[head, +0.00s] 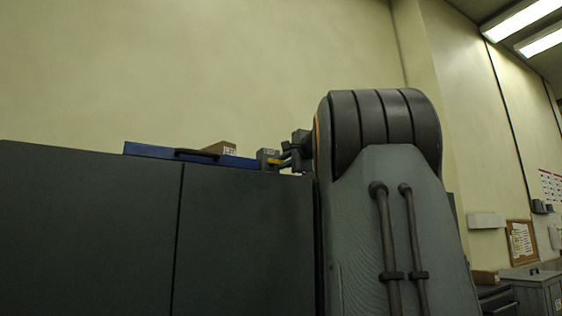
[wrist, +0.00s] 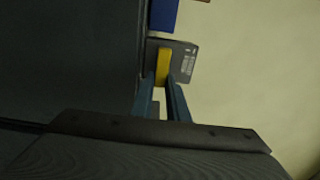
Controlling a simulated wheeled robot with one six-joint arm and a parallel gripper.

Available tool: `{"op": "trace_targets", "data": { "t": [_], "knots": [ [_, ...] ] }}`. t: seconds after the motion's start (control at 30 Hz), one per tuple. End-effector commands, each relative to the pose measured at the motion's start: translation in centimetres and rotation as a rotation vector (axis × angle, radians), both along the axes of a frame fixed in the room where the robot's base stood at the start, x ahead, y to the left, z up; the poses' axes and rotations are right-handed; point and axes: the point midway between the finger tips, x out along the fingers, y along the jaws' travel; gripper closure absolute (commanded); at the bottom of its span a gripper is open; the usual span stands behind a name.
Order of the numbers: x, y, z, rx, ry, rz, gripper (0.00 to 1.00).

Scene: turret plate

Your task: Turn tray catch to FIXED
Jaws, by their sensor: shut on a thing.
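The tray catch shows in the wrist view as a yellow handle (wrist: 163,66) on a grey plate (wrist: 183,60) with small white print too fine to read. My gripper (wrist: 161,84) has its two blue fingers on either side of the yellow handle and is shut on it. In the head view my gripper (head: 283,160) is small, at the top right edge of the dark cabinet, next to the grey catch block (head: 265,156). The blue tray (head: 150,150) lies on the cabinet top to the left; its edge also shows in the wrist view (wrist: 164,14). The FIXED mark cannot be made out.
The dark cabinet (head: 90,235) fills the lower left of the head view. A brown box (head: 220,147) sits on the blue tray. A noticeboard (head: 520,240) and a grey cabinet (head: 538,290) stand at the far right. The wall behind is bare.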

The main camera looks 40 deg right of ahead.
Motion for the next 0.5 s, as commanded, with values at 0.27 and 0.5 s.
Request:
{"op": "trace_targets", "data": {
  "t": [0.27, 0.5],
  "knots": [
    [-0.10, 0.06, 0.38, 0.010, -0.010, -0.002, 1.00],
    [-0.09, 0.07, 0.36, 0.009, -0.009, -0.001, 0.79]
  ]
}}
